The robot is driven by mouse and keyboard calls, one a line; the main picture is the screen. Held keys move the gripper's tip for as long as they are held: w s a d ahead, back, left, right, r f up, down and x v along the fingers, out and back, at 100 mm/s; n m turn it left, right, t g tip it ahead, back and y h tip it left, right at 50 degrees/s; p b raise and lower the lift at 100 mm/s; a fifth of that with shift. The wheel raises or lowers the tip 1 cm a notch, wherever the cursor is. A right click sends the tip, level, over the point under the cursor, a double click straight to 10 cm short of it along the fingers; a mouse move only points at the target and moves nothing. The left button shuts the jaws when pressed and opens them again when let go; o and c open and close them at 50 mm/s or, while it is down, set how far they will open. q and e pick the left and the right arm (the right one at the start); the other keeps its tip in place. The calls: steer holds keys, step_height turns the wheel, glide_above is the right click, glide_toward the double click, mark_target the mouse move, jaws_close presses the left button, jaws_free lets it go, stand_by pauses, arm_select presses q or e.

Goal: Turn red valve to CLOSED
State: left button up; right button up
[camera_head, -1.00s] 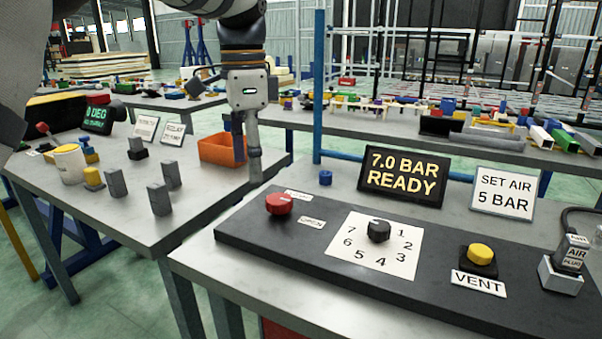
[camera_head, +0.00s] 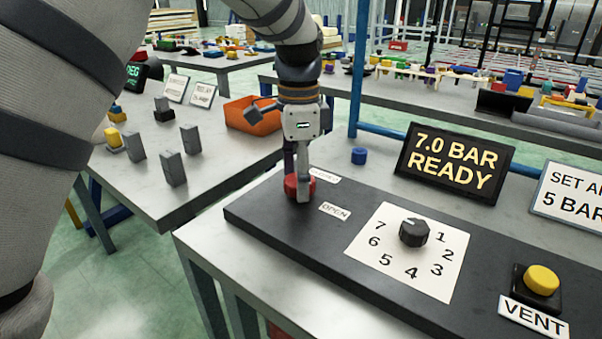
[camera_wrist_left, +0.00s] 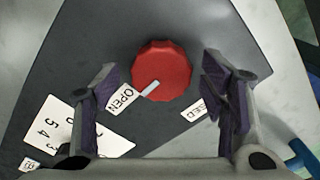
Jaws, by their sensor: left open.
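The red valve (camera_head: 291,188) is a round knob at the left end of the dark panel, partly hidden by my left gripper (camera_head: 299,183). In the left wrist view the valve (camera_wrist_left: 165,62) shows whole, with a light pointer (camera_wrist_left: 149,89) aimed down-left toward the OPEN label (camera_wrist_left: 122,97). The CLOSED label (camera_wrist_left: 195,111) lies down-right of it, partly covered by a finger. My left gripper (camera_wrist_left: 160,85) is open and points down over the valve, one finger on each side in that view. I cannot tell whether the fingers touch it. My right gripper is out of view.
The panel (camera_head: 262,215) also carries a black numbered dial (camera_head: 414,232) and a yellow VENT button (camera_head: 541,280). A display (camera_head: 455,164) reads 7.0 BAR READY. An orange bin (camera_head: 252,116) and grey blocks stand on the left table.

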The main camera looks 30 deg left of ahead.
arm_select(q)
steer(key=shift+r, duration=0.1)
steer(key=c, duration=1.2)
steer(key=shift+o, duration=0.2)
steer(key=shift+n, duration=0.3)
steer(key=n, duration=0.3)
steer(key=shift+p, duration=0.35)
steer(key=n, duration=0.5)
steer(key=shift+n, duration=0.4)
steer(key=n, duration=0.4)
steer(key=shift+n, duration=2.5)
